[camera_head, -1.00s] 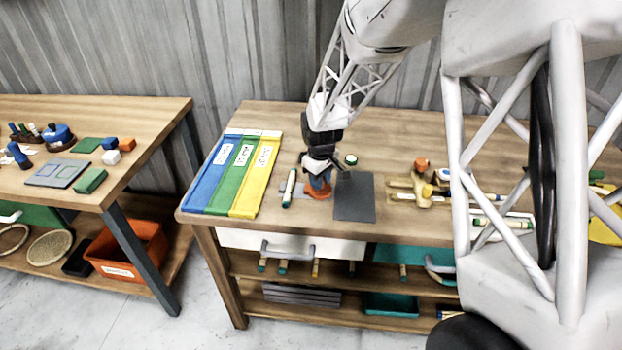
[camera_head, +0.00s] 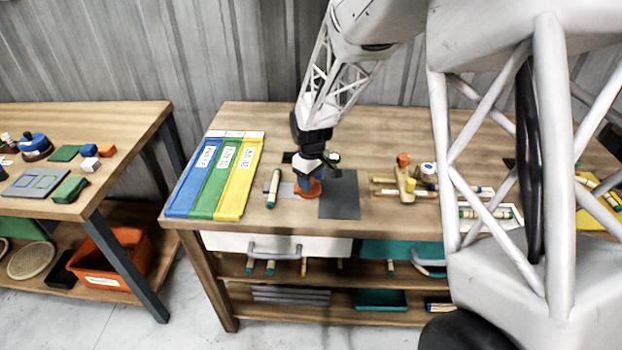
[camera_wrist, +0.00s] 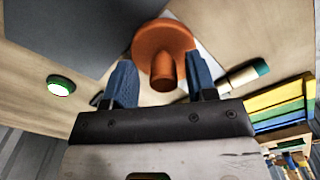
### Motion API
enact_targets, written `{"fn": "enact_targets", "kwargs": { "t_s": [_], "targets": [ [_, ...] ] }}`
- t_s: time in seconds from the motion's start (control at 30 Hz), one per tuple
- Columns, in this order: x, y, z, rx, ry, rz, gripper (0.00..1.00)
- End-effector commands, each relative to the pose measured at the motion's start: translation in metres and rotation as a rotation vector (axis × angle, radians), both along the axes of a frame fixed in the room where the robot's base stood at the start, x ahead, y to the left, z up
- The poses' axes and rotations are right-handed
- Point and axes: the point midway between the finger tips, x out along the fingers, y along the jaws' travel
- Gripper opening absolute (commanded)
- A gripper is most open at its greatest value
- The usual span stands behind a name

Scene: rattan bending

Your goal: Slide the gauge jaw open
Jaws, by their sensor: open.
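An orange piece (camera_wrist: 163,40) shows in the wrist view as a round flat disc with a short post. The post is between the two blue fingers of my open gripper (camera_wrist: 159,66), with a visible gap on each side. In the head view my gripper (camera_head: 305,178) is low over the table, right above the orange piece (camera_head: 307,192), and partly hides it. A light grey plate (camera_head: 286,189) lies partly under the orange piece. I cannot tell for sure which part is the gauge jaw.
A pale stick with a green end (camera_head: 273,188) lies left of my gripper, and a dark grey mat (camera_head: 340,195) lies right. A green-rimmed button (camera_wrist: 61,86) is nearby. Blue, green and yellow strips (camera_head: 215,178) lie further left. A tan fixture (camera_head: 405,183) stands right.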

Motion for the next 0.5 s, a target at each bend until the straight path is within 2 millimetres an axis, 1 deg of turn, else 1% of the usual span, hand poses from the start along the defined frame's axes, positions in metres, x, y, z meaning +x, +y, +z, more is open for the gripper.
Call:
{"fn": "enact_targets", "kwargs": {
  "t_s": [0.23,0.5],
  "targets": [
    [0.0,0.0,0.016,0.001,-0.002,0.0,0.52],
    [0.001,0.0,0.05,0.0,-0.003,0.0,0.52]
  ]
}}
